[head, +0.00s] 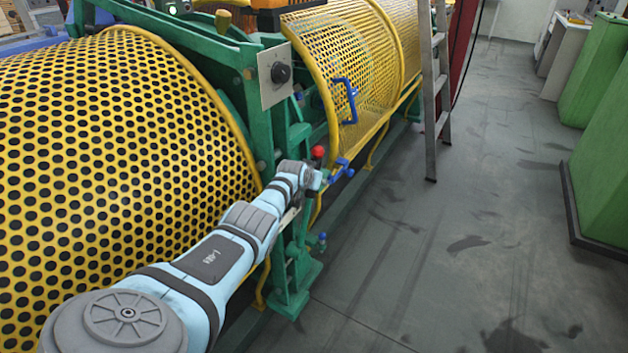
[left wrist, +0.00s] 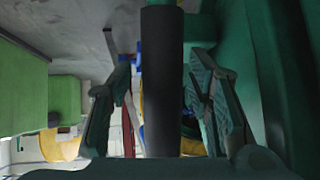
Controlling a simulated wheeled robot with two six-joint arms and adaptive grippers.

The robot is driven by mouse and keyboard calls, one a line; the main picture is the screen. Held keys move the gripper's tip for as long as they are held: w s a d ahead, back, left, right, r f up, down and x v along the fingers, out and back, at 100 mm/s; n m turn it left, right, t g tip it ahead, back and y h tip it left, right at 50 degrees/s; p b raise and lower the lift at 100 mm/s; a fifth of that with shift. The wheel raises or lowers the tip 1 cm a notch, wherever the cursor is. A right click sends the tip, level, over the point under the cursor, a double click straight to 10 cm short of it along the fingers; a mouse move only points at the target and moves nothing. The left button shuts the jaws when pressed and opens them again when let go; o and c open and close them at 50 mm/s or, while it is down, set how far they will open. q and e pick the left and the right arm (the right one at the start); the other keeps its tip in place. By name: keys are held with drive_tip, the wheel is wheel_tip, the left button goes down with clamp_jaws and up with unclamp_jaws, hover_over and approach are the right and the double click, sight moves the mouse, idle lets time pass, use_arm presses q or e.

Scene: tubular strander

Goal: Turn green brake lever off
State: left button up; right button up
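My left arm reaches in from the lower left, and its gripper (head: 316,179) is at the green frame between the two yellow mesh guards. In the left wrist view a dark upright bar (left wrist: 161,85) stands between the fingers of my left gripper (left wrist: 160,75), with a gap on each side. The fingers are apart. I cannot tell for sure whether this bar is the brake lever's handle. In the head view a green lever-like part (head: 297,130) and a red ball knob (head: 317,152) are just above the gripper. My right gripper is not in view.
Yellow mesh guards (head: 110,150) flank the green frame. A dial plate (head: 276,75) is above the gripper, and a blue handle (head: 347,100) is on the far guard. A ladder (head: 431,100) leans farther back. The grey floor (head: 430,240) on the right is clear.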

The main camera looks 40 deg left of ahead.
use_arm(q)
drive_tip(key=shift+s+r, duration=0.1)
drive_tip(key=shift+s, duration=0.05)
drive_tip(key=shift+s+r, duration=0.25)
drive_tip(key=v, duration=1.1)
drive_tip(key=shift+d, duration=0.25)
